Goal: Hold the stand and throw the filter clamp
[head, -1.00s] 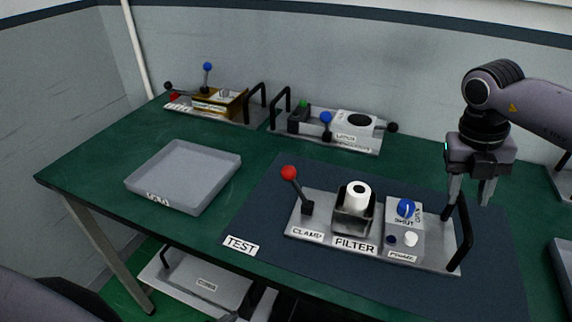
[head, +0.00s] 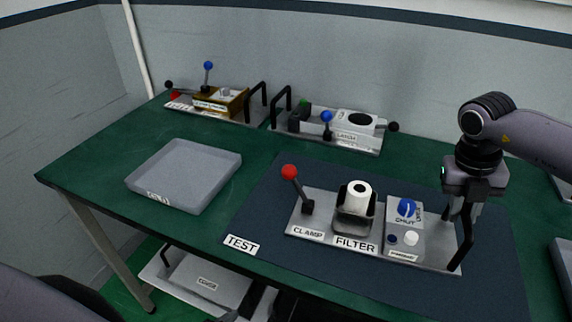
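The stand (head: 375,249) is a grey plate on the dark mat, labelled CLAMP and FILTER. The clamp lever (head: 296,190) has a red ball knob and leans up to the left. A white cylindrical filter (head: 358,196) sits in a dark holder (head: 352,224) in the middle of the plate. A black handle (head: 467,243) stands at the plate's right end. My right gripper (head: 466,212) points down at the top of this handle, its fingers close together on the bar, which they partly hide. My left gripper is out of view.
A blue knob (head: 406,208) and small buttons sit on the stand's right part. An empty grey tray (head: 184,176) lies at left. Two other fixtures, one with a latch (head: 340,134) and one brown (head: 220,101), stand at the back. Green table is clear between them.

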